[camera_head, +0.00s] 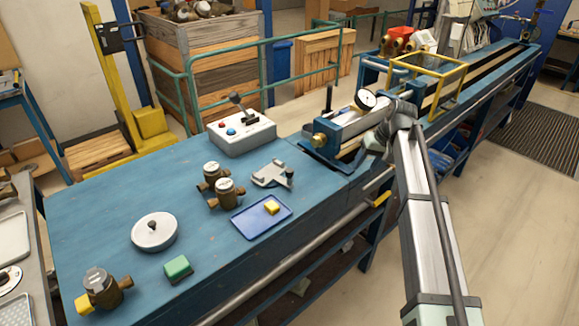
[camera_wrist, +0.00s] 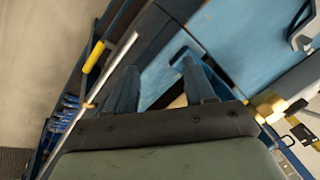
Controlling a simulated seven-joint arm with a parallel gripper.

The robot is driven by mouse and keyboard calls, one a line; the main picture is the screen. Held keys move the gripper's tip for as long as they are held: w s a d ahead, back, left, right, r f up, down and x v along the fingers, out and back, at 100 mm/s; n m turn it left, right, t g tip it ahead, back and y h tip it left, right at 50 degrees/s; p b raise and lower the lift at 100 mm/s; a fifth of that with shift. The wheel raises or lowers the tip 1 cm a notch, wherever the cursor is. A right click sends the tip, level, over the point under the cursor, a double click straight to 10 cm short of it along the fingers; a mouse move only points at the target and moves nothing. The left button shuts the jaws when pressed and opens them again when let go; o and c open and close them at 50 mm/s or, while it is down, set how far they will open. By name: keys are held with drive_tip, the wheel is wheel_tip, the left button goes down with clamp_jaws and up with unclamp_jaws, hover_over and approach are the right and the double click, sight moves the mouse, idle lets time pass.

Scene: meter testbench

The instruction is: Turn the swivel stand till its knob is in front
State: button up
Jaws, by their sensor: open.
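The likely swivel stand (camera_head: 268,173) is a small grey piece on the blue bench, with a dark knob (camera_head: 290,178) at its right end. Part of a grey piece, apparently the same stand, shows at the top right of the wrist view (camera_wrist: 302,32). My gripper (camera_head: 372,142) is well to the right of the stand, by the near end of the long test rig. In the wrist view my gripper (camera_wrist: 160,66) has its two dark fingers apart with nothing between them. It points down toward the bench edge and touches no stand.
A blue tray (camera_head: 240,228) with a yellow block lies just in front of the stand. Brass meters (camera_head: 226,192) stand left of it, and a control box (camera_head: 240,134) behind. The rig's brass fitting (camera_head: 319,140) and a yellow-gripped rod (camera_head: 380,199) are near my gripper.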

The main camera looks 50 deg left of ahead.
drive_tip(key=s+a+r+h, duration=0.2)
drive_tip(key=s+a+r, duration=0.55)
drive_tip(key=s, duration=0.25)
wheel_tip(320, 180, up, 9)
drive_tip(key=t+h, duration=0.1)
drive_tip(key=h, duration=0.1)
hover_over(290, 170)
wheel_tip(290, 170, down, 13)
drive_tip(key=shift+a+f, duration=0.1)
drive_tip(key=shift+f, duration=0.05)
drive_tip(key=shift+c, duration=0.4)
clamp_jaws()
